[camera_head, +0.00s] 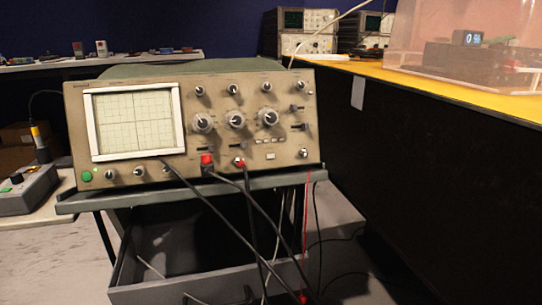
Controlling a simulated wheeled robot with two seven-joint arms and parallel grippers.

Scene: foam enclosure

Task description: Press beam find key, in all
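A beige oscilloscope (235,130) stands on a grey cart shelf and faces me. Its gridded screen (133,122) is pale and shows no clear trace. A green round button (87,176) is at the panel's lower left, with small knobs (138,172) beside it. Large grey knobs (235,119) fill the panel's middle and right. A row of small pale keys (270,141) and a whitish rectangular key (271,156) sit below them. The labels are too small to read, so I cannot tell which is the beam find key. Neither gripper is in view.
Black cables with red plugs (207,161) hang from the oscilloscope's front, above a grey lower tray (200,288). A yellow-topped bench (440,87) with a clear box runs along the right. A grey control box (27,190) is at the left. Floor shows at lower left.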

